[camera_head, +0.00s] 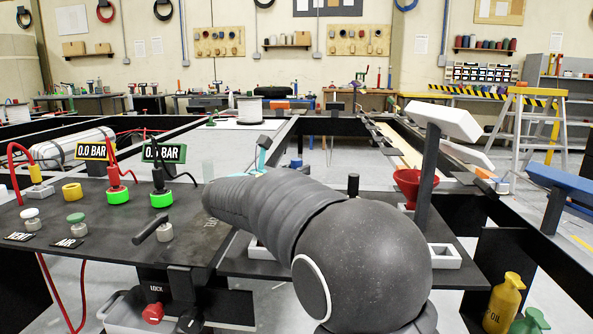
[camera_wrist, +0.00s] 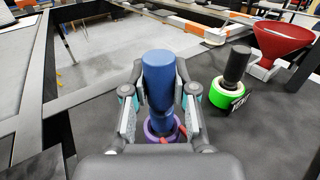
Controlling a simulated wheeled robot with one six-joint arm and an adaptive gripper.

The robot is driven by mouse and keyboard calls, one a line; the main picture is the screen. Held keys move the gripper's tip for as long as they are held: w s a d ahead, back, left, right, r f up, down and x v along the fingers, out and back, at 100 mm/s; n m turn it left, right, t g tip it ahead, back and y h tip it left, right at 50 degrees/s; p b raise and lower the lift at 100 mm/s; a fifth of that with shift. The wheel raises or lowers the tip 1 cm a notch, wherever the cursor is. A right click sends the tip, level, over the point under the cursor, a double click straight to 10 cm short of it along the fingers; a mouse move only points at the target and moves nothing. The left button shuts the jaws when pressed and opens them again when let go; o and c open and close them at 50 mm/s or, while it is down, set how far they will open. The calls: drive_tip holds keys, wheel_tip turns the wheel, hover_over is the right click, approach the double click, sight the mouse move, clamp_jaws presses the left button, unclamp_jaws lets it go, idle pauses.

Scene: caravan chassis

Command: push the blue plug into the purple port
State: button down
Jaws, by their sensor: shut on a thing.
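The blue plug (camera_wrist: 158,75) stands upright between the fingers of my gripper (camera_wrist: 160,100) in the wrist view. My gripper is shut on it, with one finger on each side. The purple port (camera_wrist: 152,128) is a ring directly beneath the plug. The plug's lower end is narrow and meets the purple ring's area, partly hidden by my fingers, so I cannot tell how deep it sits. A bit of red shows beside the ring. In the head view my own arm hides the plug and the port.
A black plug in a green ring (camera_wrist: 222,98) stands to the right, with a red funnel (camera_wrist: 282,40) behind it; the funnel also shows in the head view (camera_head: 408,184). In the head view, gauges (camera_head: 164,153) and green-ringed fittings (camera_head: 160,200) stand on the dark panel (camera_head: 110,232) at left.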

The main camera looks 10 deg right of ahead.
drive_tip(key=shift+f, duration=0.45)
drive_tip(key=shift+r, duration=0.3)
